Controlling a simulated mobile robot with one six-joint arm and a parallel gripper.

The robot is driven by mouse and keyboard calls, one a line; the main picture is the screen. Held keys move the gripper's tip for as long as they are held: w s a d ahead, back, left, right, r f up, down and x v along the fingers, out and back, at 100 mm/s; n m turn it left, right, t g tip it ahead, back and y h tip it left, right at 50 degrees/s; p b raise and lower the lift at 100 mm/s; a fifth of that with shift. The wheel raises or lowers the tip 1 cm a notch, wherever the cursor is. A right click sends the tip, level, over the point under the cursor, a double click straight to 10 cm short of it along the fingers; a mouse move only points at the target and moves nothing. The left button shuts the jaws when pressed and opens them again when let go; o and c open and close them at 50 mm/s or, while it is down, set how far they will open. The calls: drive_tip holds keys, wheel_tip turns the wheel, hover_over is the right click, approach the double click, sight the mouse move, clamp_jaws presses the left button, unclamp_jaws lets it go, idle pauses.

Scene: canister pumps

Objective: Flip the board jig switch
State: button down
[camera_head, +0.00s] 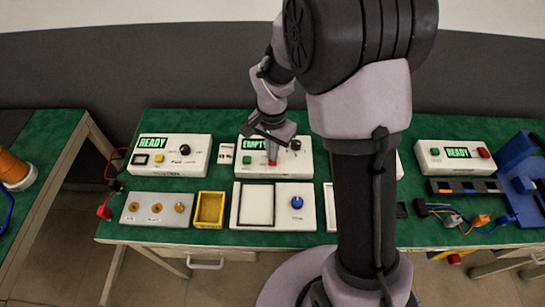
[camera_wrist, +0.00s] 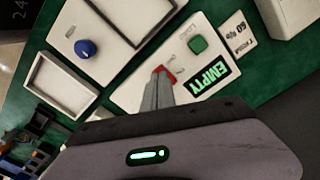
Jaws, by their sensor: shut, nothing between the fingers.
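A white box with a lit EMPTY display (camera_head: 254,144) stands in the middle of the back row; the display also shows in the wrist view (camera_wrist: 208,76). It carries a green button (camera_wrist: 198,44), a red part (camera_wrist: 163,71) and a black knob (camera_head: 295,145). My gripper (camera_wrist: 157,80) is shut and empty, its tips over the box at the red part, hiding some of it. I cannot tell whether they touch. In front is a white plate with a dark frame (camera_head: 238,204) and a blue knob (camera_head: 297,203). No readable label tells which is the board jig.
Another READY box (camera_head: 427,162), a dark rack (camera_head: 437,188) and blue fixture (camera_head: 515,165) are right. My arm hides part of the green table.

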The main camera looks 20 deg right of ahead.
drive_tip(key=shift+f+b, duration=0.75)
drive_tip(key=shift+f, duration=0.2)
idle(0.5)
drive_tip(key=shift+r, duration=0.1)
wheel_tip(320, 180, up, 7)
drive_tip(key=p, duration=0.5)
drive_tip(key=shift+p, duration=0.35)
